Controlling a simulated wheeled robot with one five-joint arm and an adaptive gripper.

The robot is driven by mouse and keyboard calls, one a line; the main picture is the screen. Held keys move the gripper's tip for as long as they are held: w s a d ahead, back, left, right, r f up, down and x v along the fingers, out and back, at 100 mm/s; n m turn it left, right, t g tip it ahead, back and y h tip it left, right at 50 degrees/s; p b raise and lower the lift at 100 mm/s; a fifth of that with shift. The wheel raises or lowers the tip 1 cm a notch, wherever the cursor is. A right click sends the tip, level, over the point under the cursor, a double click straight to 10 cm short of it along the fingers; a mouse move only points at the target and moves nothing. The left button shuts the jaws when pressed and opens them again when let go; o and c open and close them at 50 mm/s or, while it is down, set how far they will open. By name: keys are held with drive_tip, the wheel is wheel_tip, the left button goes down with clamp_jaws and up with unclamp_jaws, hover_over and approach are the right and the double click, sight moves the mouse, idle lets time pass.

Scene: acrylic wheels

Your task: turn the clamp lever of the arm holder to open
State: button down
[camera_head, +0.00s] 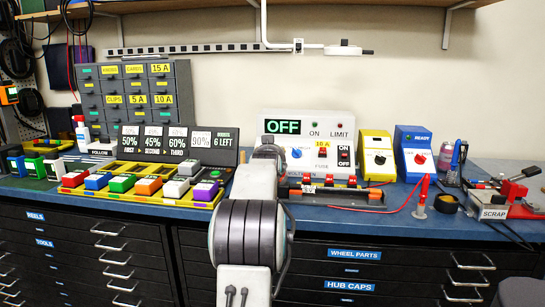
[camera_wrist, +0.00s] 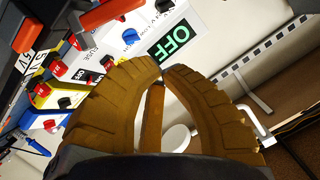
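The arm holder looks to be the white bent arm (camera_head: 280,45) that hangs from the shelf in the head view. It has a small white clamp block (camera_head: 298,46) with dark marks and a grey-white end piece (camera_head: 348,50); the lever is too small to make out. In the wrist view a white bent rod (camera_wrist: 263,138) shows at right, beyond my fingers. My gripper (camera_wrist: 161,68) has two brown curved fingers whose tips nearly meet, with nothing seen gripped at the tips. A brown bar (camera_wrist: 152,118) and a white disc (camera_wrist: 177,138) show between the fingers. In the head view my arm hides the fingers.
The white OFF box (camera_head: 310,135) stands behind my arm on the blue bench, with yellow (camera_head: 376,156) and blue (camera_head: 412,152) boxes to its right. A slotted rail (camera_head: 190,49) runs along the wall below the shelf (camera_head: 370,3). The wall right of the holder is clear.

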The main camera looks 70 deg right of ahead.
drive_tip(key=v, duration=0.7)
drive_tip(key=shift+a, duration=0.2)
drive_tip(key=shift+r, duration=0.15)
